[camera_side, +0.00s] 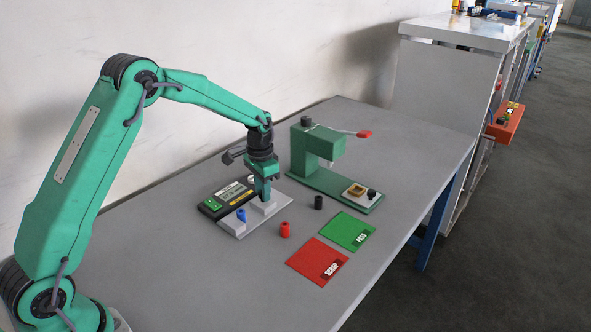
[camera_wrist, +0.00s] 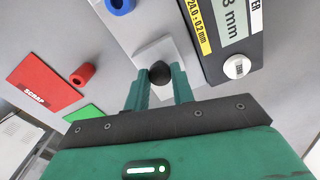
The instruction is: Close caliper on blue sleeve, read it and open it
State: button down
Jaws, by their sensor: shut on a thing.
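My gripper (camera_side: 265,196) points down over the caliper's pale base plate (camera_side: 232,230). In the wrist view, its two fingers (camera_wrist: 160,82) are shut on a black round knob (camera_wrist: 159,71) that stands on a pale block (camera_wrist: 166,50). In the side view, the fingers hide the knob. The blue sleeve (camera_side: 241,215) stands on the plate left of my gripper. It is cut off at the wrist view's top edge (camera_wrist: 119,5); its contact with the caliper's jaws cannot be told. The display (camera_side: 231,192) is only partly readable, ending in "8 mm" (camera_wrist: 230,17).
A yellow tolerance label (camera_wrist: 197,24) and a white button (camera_wrist: 236,66) are beside the display. A red sleeve (camera_side: 285,230) and a black sleeve (camera_side: 318,202) stand nearby. Right are a green press (camera_side: 316,151), a red SCRAP mat (camera_side: 312,258) and a green PASS mat (camera_side: 346,229).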

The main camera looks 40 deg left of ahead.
jog(key=shift+w, duration=0.45)
jog(key=c, duration=1.2)
grip_release()
jog(key=shift+r, duration=0.1)
notch_tip(320, 180, up, 7)
jog(key=shift+r, duration=0.35)
jog(key=shift+s+r, duration=0.1)
